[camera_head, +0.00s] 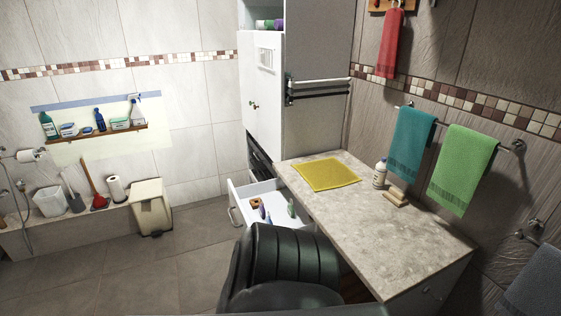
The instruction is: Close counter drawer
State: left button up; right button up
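The counter drawer (237,208) is white and pulled out from under the counter at its far left end. Its handle (231,216) is on the front panel, facing left. The counter (380,232) has a grey-beige stone top. A dark ribbed chair (293,258) stands in front of the counter and hides the near part of the drawer. Neither of my grippers shows in the head view.
A tall white cabinet (262,95) stands behind the drawer. A yellow cloth (327,174), a white bottle (380,174) and a wooden block (395,197) are on the counter. A beige bin (151,207) stands by the far wall. Tiled floor (140,273) left of the drawer is clear.

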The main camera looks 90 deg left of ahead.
aim_at(244, 201)
jog(key=u, duration=3.45)
jog(key=i, duration=1.65)
jog(key=z, duration=0.9)
